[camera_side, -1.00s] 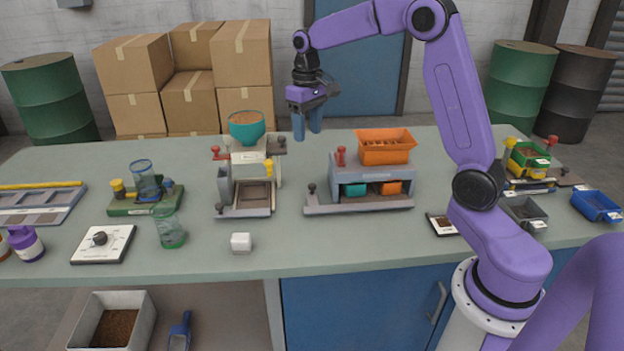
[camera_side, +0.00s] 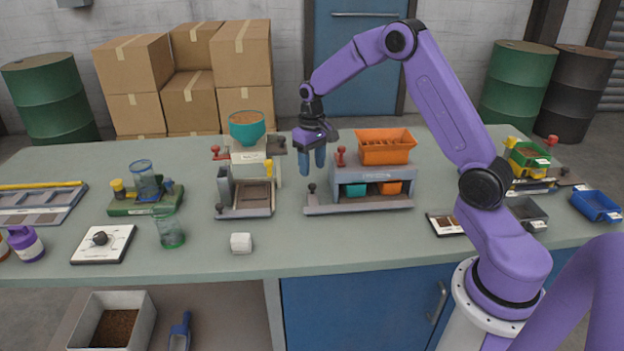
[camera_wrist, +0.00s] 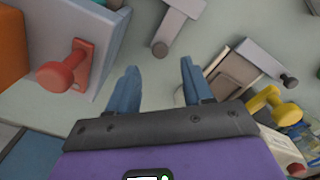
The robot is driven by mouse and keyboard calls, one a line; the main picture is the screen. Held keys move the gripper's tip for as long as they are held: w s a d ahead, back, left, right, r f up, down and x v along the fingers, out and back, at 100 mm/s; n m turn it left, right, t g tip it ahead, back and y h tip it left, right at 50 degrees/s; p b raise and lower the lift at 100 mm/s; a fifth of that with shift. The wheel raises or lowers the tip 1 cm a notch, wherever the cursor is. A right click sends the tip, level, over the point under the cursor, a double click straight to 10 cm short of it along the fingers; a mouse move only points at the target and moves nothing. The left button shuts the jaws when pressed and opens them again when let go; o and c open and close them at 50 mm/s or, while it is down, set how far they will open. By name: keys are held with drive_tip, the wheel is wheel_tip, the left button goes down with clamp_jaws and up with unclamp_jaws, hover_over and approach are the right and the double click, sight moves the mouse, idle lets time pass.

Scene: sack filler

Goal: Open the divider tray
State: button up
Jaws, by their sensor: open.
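No label that I can read says divider tray. The grey unit (camera_side: 373,176) right of centre carries an orange divided hopper (camera_side: 386,149) on top, and teal and orange bins show inside its front. A red-knobbed lever (camera_side: 341,157) stands at its left side and shows large in the wrist view (camera_wrist: 66,72). A grey bar with a dark knob (camera_side: 312,188) extends left along its front; the knob also shows in the wrist view (camera_wrist: 160,49). My gripper (camera_side: 312,165) is open and empty, pointing down left of this lever, apart from it; the fingers show in the wrist view (camera_wrist: 159,68).
A filler with a teal bowl (camera_side: 247,128) and yellow handle (camera_side: 268,168) stands close left of my gripper. A white cube (camera_side: 241,243) lies in front. A flat compartment tray (camera_side: 38,207) with a yellow bar lies far left. Bench between the filler and grey unit is mostly clear.

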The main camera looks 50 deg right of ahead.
sight(312, 185)
drive_tip(key=shift+f, duration=2.7)
drive_tip(key=shift+c, duration=0.3)
clamp_jaws()
